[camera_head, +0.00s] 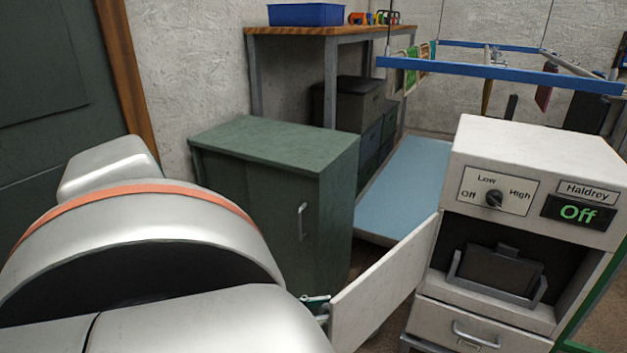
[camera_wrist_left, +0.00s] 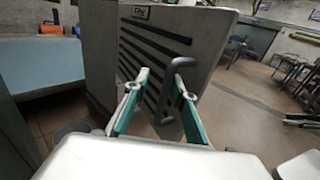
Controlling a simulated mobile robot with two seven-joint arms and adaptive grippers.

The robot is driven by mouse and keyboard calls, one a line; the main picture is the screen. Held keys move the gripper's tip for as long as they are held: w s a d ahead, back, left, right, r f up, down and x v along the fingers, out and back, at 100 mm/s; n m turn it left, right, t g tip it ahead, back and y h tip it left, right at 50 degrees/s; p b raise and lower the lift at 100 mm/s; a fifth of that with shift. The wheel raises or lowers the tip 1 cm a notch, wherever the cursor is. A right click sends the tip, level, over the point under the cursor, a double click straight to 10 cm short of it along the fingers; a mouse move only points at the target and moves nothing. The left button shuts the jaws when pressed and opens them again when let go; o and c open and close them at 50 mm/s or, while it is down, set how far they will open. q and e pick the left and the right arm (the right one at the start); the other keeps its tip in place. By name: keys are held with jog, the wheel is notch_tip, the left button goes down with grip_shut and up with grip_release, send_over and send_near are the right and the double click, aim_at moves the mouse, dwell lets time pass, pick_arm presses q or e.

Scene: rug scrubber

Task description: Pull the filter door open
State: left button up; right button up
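The filter door (camera_head: 385,290) stands swung open at the left side of the pale machine (camera_head: 545,150). Its vented outer face (camera_wrist_left: 150,60) and grey bar handle (camera_wrist_left: 166,118) show in the left wrist view. My left gripper (camera_wrist_left: 160,78) has its teal fingers apart, close to the handle, with the bar between them or just behind the right finger. I cannot tell if they touch it. In the head view, only a bit of my left gripper (camera_head: 316,304) shows beside the door's edge. A small teal and pale part at the wrist view's right edge may be my right gripper (camera_wrist_left: 302,121).
A dark filter tray (camera_head: 497,275) sits in the exposed opening, above a drawer (camera_head: 478,328). A green cabinet (camera_head: 280,170) stands left of the door, near my left arm. A light blue surface (camera_head: 408,185) lies behind.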

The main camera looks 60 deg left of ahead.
pick_arm(q)
jog(key=v, duration=1.2)
pick_arm(e)
jog(key=shift+s+f, duration=0.15)
pick_arm(q)
jog(key=shift+d, duration=0.1)
jog(key=w+d+f+m+g+h+p, duration=0.1)
jog(key=d+f+m+h+p, duration=0.1)
jog(key=d+m, duration=0.8)
jog(key=w+d+f+m+g+h+p, duration=0.1)
jog(key=d+f+m+g+p, duration=0.1)
jog(key=d+m, duration=0.8)
jog(key=w+d+f+m+g+y+p, duration=0.3)
jog(key=w+d+m, duration=0.7)
jog(key=m, duration=0.7)
notch_tip(320, 180, down, 3)
jog(key=shift+w+f+g+y+p, duration=0.15)
jog(key=shift+w+g+y+p, duration=0.2)
jog(key=shift+y, duration=0.85)
pick_arm(e)
jog(key=shift+m, duration=0.3)
jog(key=r, duration=0.1)
jog(key=a+r, duration=0.1)
jog(key=r, duration=0.3)
jog(key=shift+s+a, duration=0.15)
jog(key=shift+s, duration=0.2)
